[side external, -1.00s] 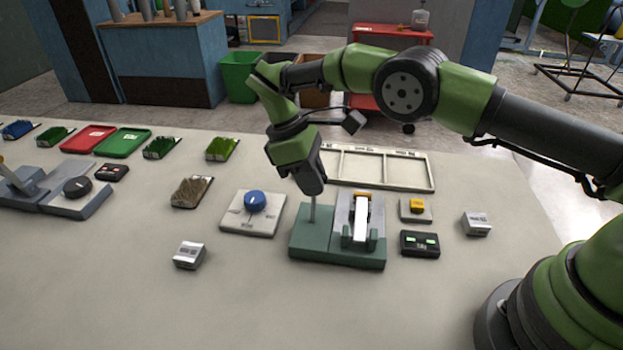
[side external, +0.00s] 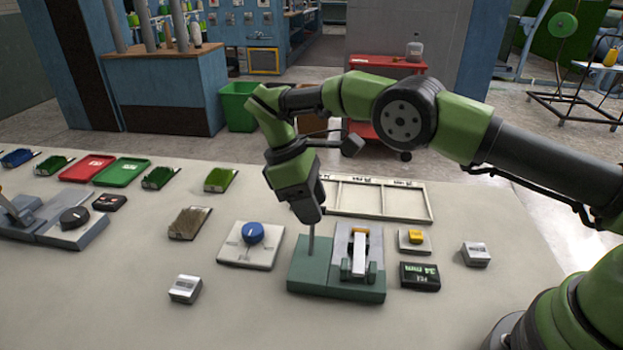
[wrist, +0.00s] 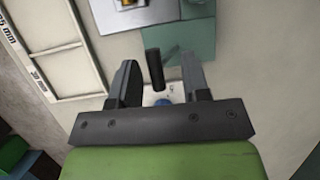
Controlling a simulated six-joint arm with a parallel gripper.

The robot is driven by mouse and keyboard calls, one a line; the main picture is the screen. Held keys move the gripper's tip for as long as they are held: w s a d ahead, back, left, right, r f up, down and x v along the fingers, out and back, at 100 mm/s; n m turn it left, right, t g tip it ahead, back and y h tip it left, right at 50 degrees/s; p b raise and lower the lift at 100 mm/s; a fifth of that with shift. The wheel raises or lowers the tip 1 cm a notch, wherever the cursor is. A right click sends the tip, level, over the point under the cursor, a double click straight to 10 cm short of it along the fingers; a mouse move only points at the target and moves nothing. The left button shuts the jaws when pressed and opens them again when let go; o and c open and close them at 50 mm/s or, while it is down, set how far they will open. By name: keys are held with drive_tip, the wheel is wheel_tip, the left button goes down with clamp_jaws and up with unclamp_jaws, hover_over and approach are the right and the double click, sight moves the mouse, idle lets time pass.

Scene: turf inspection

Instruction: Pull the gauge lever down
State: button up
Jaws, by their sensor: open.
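The gauge is a green base (side external: 308,272) with a thin upright post (side external: 311,242) on its left and a grey plate on its right. A pale lever (side external: 359,262) with a yellowish upper end lies over the plate. My gripper (side external: 308,216) points down right over the post. In the wrist view my open fingers (wrist: 159,66) stand either side of a dark cylinder (wrist: 154,70), apparently the post's top, with gaps beside it. The green base (wrist: 185,38) also shows there; the lever is mostly cut off. The display (side external: 419,276) reads 34 mm.
A blue knob on a pale plate (side external: 242,258) sits just left of the base. A yellow button (side external: 414,237) and a grey block (side external: 476,254) are to the right. A divided pale tray (side external: 376,200) lies behind.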

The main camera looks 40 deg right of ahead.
wheel_tip(320, 180, up, 7)
drive_tip(key=shift+d+r, duration=0.1)
drive_tip(key=shift+r, duration=0.5)
drive_tip(key=shift+r, duration=0.35)
drive_tip(key=s+d+r+m+t+y, duration=0.1)
drive_tip(key=s+d+r+m+t, duration=0.1)
drive_tip(key=s+d+r, duration=0.35)
drive_tip(key=s+d+r+m+t+y, duration=0.1)
drive_tip(key=s+d+r+m+t, duration=0.1)
drive_tip(key=r, duration=0.7)
drive_tip(key=s+f+m+t+y, duration=0.2)
drive_tip(key=s+m+t, duration=0.5)
drive_tip(key=s, duration=0.9)
drive_tip(key=shift+d+m+y, duration=0.3)
drive_tip(key=shift+d+m, duration=0.05)
drive_tip(key=shift+m, duration=0.75)
